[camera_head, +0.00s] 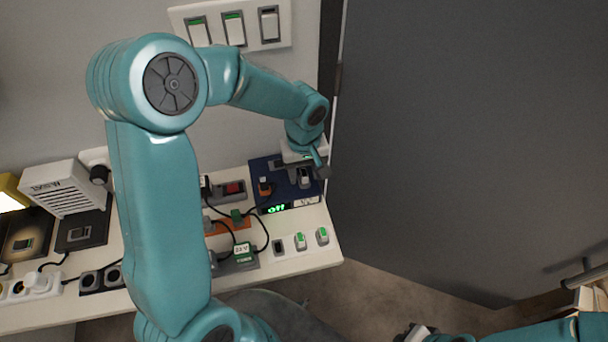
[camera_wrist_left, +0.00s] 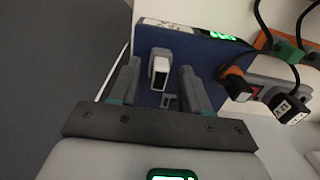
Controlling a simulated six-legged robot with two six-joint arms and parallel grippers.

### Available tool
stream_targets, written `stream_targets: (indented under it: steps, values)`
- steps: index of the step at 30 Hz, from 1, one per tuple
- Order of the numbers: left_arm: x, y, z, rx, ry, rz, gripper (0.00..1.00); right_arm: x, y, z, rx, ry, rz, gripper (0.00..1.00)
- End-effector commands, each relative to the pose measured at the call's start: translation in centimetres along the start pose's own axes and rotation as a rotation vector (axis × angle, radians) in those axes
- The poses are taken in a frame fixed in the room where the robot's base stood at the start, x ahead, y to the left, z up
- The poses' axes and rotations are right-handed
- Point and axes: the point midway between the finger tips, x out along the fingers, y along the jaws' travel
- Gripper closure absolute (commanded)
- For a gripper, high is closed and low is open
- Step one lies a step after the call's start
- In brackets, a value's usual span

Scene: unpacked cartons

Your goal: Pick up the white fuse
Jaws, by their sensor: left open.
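A white fuse (camera_wrist_left: 160,66) with a dark end stands on a blue panel (camera_wrist_left: 200,60) in the left wrist view. In the head view the fuse (camera_head: 304,179) shows small on the blue panel (camera_head: 262,170), close to the gripper. My left gripper (camera_head: 302,168) is open above the panel. In the left wrist view its two fingers (camera_wrist_left: 160,80) stand on either side of the fuse, with gaps visible on both sides. The fuse's contact with the panel is partly hidden. Part of my right gripper (camera_head: 416,333) shows at the bottom edge, its jaws unclear.
A grey door (camera_head: 450,140) stands right.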

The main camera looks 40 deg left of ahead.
Motion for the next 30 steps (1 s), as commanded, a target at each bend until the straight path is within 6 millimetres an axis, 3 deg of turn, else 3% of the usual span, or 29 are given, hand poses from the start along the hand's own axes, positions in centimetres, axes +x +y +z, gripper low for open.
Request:
stream_targets:
  steps: [1, 5, 6, 20, 26, 30]
  values:
    - [0.0, 0.0, 0.0, 0.000, 0.000, 0.000, 0.53, 0.0, 0.0, 0.0, 0.000, 0.000, 0.000, 1.00]
    - [0.0, 0.0, 0.0, 0.000, 0.000, 0.000, 0.95, 0.0, 0.0, 0.0, 0.000, 0.000, 0.000, 1.00]
    - [0.0, 0.0, 0.0, 0.000, 0.000, 0.000, 1.00, 0.0, 0.0, 0.0, 0.000, 0.000, 0.000, 1.00]
    - [-1.0, 0.0, -0.1, -0.001, 0.004, 0.002, 1.00, 0.0, 0.0, 0.0, 0.000, 0.000, 0.000, 1.00]
    - [-4.2, 0.1, -0.1, -0.001, 0.006, 0.004, 1.00, 0.0, 0.0, 0.0, 0.000, 0.000, 0.000, 1.00]
    - [-7.6, 0.1, -0.1, -0.001, 0.006, 0.005, 1.00, 0.0, 0.0, 0.0, 0.000, 0.000, 0.000, 1.00]
